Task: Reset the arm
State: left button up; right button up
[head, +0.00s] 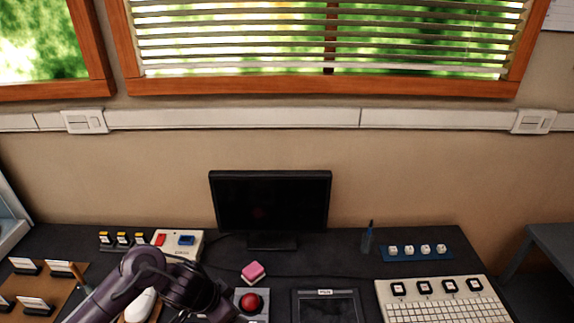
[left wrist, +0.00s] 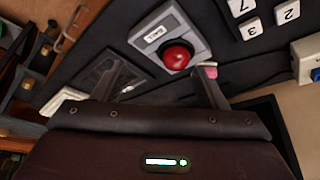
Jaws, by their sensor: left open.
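My left arm reaches in from the bottom left of the head view, bent over the desk. Its gripper is at the bottom edge there, beside a red button, and its fingers are hard to make out. In the left wrist view my left gripper (left wrist: 165,88) is open, with its two fingers apart and nothing between them. The red button (head: 249,302) sits on a grey box; it also shows in the left wrist view (left wrist: 178,54), beyond the fingertips. I cannot tell any contact with it. My right gripper is not in view.
A monitor (head: 270,203) stands at the back of the dark desk. A pink block (head: 254,271) lies behind the button. A black framed panel (head: 325,306) and a white keyboard panel (head: 440,303) are to the right. A switch box (head: 184,248) and a brown board (head: 62,284) are left.

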pick_arm(q)
jog(key=s+d+r+n+t, duration=0.1)
jog(key=s+d+r+t, duration=0.15)
jog(key=d, duration=0.35)
jog(key=s+a+n+g+y, duration=0.3)
jog(key=s+a+n, duration=0.3)
jog(key=s+a, duration=0.7)
notch_tip(320, 180, down, 28)
jog(key=b, duration=0.2)
jog(key=s+a+f+g+b, duration=0.1)
jog(key=s+a+f+g, duration=0.1)
jog(key=s+f, duration=1.8)
notch_tip(320, 180, down, 2)
jog(key=shift+s+a+f, duration=0.15)
jog(key=shift+s+a, duration=0.05)
jog(key=shift+a, duration=0.2)
jog(key=shift+s, duration=0.25)
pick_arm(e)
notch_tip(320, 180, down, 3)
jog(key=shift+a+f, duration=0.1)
